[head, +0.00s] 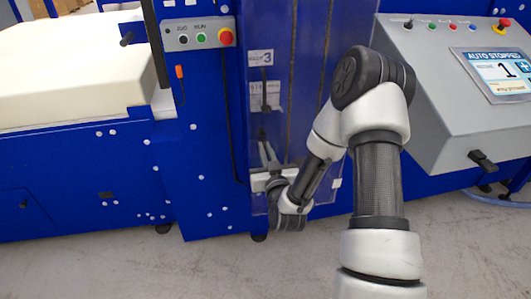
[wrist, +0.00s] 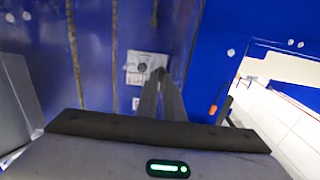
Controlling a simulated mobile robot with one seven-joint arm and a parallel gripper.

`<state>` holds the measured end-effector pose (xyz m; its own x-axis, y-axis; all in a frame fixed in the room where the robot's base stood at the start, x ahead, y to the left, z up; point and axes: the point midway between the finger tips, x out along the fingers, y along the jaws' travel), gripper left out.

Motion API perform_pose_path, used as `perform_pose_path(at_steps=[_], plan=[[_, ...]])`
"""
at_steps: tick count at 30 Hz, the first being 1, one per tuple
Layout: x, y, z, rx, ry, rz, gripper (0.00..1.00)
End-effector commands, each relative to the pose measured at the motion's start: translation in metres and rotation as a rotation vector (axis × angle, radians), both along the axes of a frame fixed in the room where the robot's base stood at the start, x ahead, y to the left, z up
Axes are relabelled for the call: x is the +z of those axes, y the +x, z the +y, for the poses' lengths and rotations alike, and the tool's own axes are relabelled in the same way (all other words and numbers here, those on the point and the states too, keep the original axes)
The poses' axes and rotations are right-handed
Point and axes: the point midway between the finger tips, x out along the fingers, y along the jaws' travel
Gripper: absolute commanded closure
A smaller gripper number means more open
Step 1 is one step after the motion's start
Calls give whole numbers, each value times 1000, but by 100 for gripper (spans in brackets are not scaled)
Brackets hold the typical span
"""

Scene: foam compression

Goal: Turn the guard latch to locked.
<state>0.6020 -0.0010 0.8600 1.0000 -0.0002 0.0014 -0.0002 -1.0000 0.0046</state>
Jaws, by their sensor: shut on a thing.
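The guard latch (head: 262,133) is a small dark handle on the clear guard panel, below a white label plate. My gripper (head: 266,148) reaches up to it from below, in front of the panel. In the wrist view my gripper's two long grey fingers (wrist: 161,82) run close together and are shut on the dark latch end (wrist: 160,71), beside the white label plate (wrist: 147,64). The fingertips hide much of the latch, and I cannot tell its exact angle.
A grey control box (head: 449,84) with an "AUTO STOPPED" screen stands at the right. A small button panel (head: 198,34) with a red knob is at upper left. A cream foam block (head: 65,70) lies at the left. The floor in front is clear.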

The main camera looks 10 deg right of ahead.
Motion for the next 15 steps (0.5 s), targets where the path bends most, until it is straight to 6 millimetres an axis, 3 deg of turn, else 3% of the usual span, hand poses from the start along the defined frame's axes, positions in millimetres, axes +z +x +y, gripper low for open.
perform_pose_path(at_steps=[13,15], plan=[[-1,0,0,0,-12,3,100],[-1,0,0,0,-12,3,84]])
